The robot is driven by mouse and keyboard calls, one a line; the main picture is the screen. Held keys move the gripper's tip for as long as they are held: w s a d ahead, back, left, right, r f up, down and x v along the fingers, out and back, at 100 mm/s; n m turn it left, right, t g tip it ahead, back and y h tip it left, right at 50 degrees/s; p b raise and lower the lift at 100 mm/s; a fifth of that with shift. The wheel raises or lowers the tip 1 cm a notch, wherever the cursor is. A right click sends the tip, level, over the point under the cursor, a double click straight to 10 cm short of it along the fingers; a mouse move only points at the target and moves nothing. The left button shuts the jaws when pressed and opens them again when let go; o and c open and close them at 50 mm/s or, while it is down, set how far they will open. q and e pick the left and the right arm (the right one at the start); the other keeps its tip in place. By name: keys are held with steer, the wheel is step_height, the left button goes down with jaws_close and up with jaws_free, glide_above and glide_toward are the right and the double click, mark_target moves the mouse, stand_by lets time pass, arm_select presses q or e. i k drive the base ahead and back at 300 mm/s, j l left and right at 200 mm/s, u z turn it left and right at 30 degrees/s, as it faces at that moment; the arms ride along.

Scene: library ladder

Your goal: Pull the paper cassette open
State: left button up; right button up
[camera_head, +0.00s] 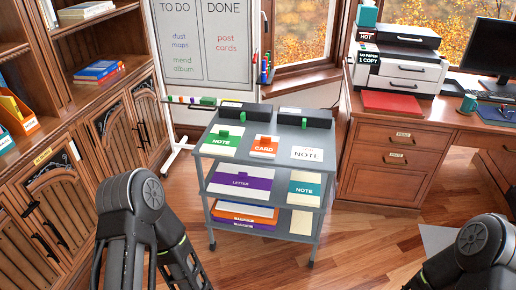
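The printer (398,58) stands on the wooden desk at the upper right, dark on top with pale fronts. Its paper cassette (398,83) appears to be the low pale front with a small dark handle, and it looks pushed in flush. Labels on the printer's left side (368,56) read "NO PAPER" and "1 COPY". Links of my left arm show at the lower left and of my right arm at the lower right, both far from the printer. Neither gripper shows in the view.
A grey cart (211,169) with paper packs labelled NOTE, CARD and LETTER stands mid-floor, left of the desk (388,178). A red folder (391,103) lies before the printer. A monitor (492,48) stands to its right. Wooden floor is open between cart and desk.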

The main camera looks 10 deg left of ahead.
mark_target(418, 86)
steer(key=i+l+z, duration=0.1)
steer(key=i+l, duration=0.75)
steer(key=i+l+z, duration=0.15)
steer(key=i+l, duration=0.3)
steer(key=i, duration=0.15)
steer(key=i+l+z, duration=0.1)
steer(key=i+l, duration=0.25)
steer(key=i, duration=0.15)
steer(key=i+l, duration=0.3)
steer(key=i, duration=0.2)
steer(key=i+l+z, duration=0.15)
steer(key=i+l, duration=0.2)
steer(key=i, duration=0.15)
steer(key=i+l+z, duration=0.1)
steer(key=i+l, duration=0.15)
steer(key=i, duration=0.3)
